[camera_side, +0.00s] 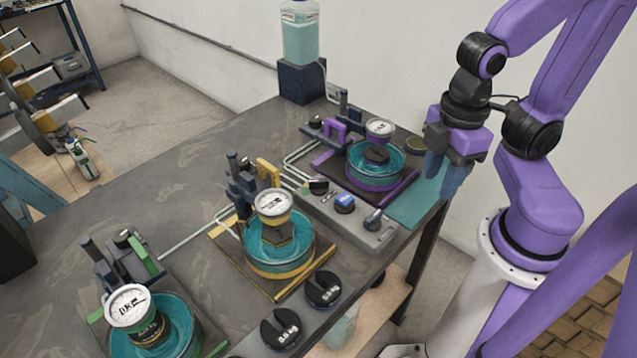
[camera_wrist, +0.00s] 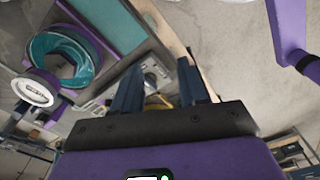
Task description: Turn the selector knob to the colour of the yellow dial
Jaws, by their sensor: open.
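The grey control panel (camera_side: 335,213) lies along the table's right part in the side view. At its near end is a blue-grey knob (camera_side: 373,218), which looks like the selector; its pointed colour is too small to tell. The yellow dial (camera_side: 274,203) has a white face and stands over a teal basin with a yellow rim. My gripper (camera_side: 446,180) is open and empty, above and to the right of the panel, apart from it. In the wrist view its two blue fingers (camera_wrist: 158,82) are spread, with part of the panel (camera_wrist: 152,70) showing between them.
A purple dial (camera_side: 380,129) over a basin stands at the back, and a green dial (camera_side: 131,307) at front left. The panel also carries a blue block (camera_side: 344,203) and a black part (camera_side: 318,187). Two black weights (camera_side: 322,288) (camera_side: 281,334) sit near the front edge.

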